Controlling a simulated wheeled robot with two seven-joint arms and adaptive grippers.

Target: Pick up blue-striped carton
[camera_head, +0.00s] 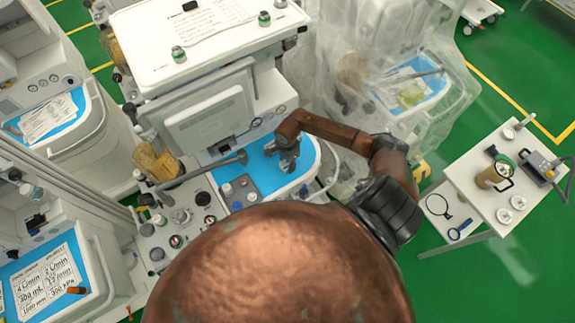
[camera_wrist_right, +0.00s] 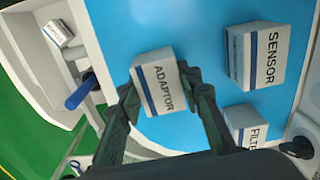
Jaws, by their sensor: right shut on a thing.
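A white carton marked ADAPTOR (camera_wrist_right: 163,84) with a dark blue stripe sits between the fingers of my right gripper (camera_wrist_right: 158,92) in the right wrist view. The fingers are shut on its two sides. Blue tray surface shows around it; I cannot tell if it is lifted. In the head view my right gripper (camera_head: 287,158) is over the blue tray (camera_head: 262,172), and the carton is mostly hidden there. Blue-striped cartons marked SENSOR (camera_wrist_right: 255,57) and FILTER (camera_wrist_right: 246,122) stand to the right in the wrist view, apart from the gripper. My left gripper is not in view.
A small white carton (camera_wrist_right: 59,33) lies in a side compartment beyond the tray's white rim (camera_wrist_right: 100,40). A blue cylinder (camera_wrist_right: 81,92) is left of the gripper. A white side table (camera_head: 480,195) with instruments stands at the right. Plastic sheeting covers the neighbouring cart (camera_head: 400,60).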

